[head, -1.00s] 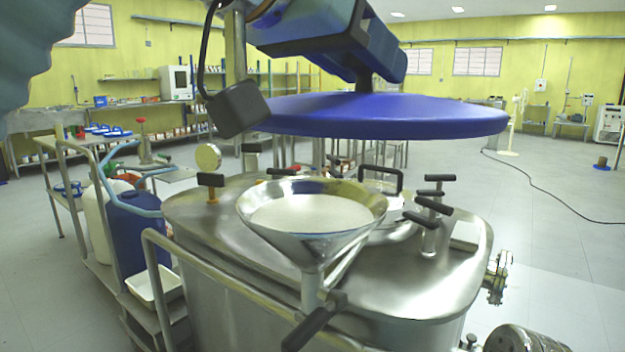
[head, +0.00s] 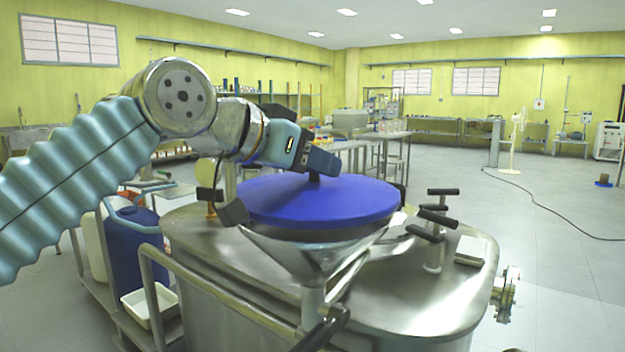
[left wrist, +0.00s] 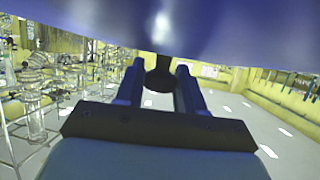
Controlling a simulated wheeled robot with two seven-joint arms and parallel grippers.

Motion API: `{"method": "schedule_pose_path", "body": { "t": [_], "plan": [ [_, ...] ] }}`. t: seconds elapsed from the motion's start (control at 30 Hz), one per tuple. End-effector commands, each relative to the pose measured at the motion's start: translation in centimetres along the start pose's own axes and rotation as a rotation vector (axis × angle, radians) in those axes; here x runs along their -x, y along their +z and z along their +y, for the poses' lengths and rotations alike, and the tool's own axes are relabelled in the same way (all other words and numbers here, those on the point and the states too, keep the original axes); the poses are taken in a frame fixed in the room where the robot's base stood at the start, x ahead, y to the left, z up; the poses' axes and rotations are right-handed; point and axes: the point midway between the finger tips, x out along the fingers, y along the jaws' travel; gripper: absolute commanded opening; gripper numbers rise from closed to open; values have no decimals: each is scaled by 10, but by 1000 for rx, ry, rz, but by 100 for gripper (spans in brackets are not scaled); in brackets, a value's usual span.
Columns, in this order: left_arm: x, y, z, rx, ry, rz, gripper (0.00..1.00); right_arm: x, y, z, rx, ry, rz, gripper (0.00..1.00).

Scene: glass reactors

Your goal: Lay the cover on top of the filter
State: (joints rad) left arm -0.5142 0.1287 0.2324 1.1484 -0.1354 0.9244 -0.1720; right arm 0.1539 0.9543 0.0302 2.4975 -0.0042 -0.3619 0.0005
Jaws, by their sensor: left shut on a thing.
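The cover is a round blue disc (head: 310,203) with a dark knob on top. In the head view it lies level over the mouth of the steel funnel-shaped filter (head: 312,258), hiding the white inside. It appears to rest on or sit just at the rim; I cannot tell if there is a small gap. My left gripper (head: 316,172) is shut on the cover's knob from above. In the left wrist view the two fingers hold the dark knob (left wrist: 159,78), and the blue cover (left wrist: 230,30) fills the top. My right gripper is not in view.
The filter stands above a steel reactor lid (head: 420,290) with black-handled valves (head: 436,225). A rail (head: 215,295) runs along its front left. A blue canister (head: 138,255) and a white tray (head: 150,306) are at the left. The floor at right is mostly clear.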

Motion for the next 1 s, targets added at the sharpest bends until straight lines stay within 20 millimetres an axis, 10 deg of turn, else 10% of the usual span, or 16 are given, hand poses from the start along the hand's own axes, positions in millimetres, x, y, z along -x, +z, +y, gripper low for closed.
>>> {"method": "schedule_pose_path", "body": {
  "t": [0.47,0.5,0.67,1.0],
  "plan": [
    [-6,16,0,-1,-1,3,2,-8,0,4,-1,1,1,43],
    [-6,17,0,-1,-1,2,39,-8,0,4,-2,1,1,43],
    [-6,16,0,-1,0,2,64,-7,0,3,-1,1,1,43],
    [-4,11,1,-1,0,2,64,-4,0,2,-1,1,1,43]
  ]
}}
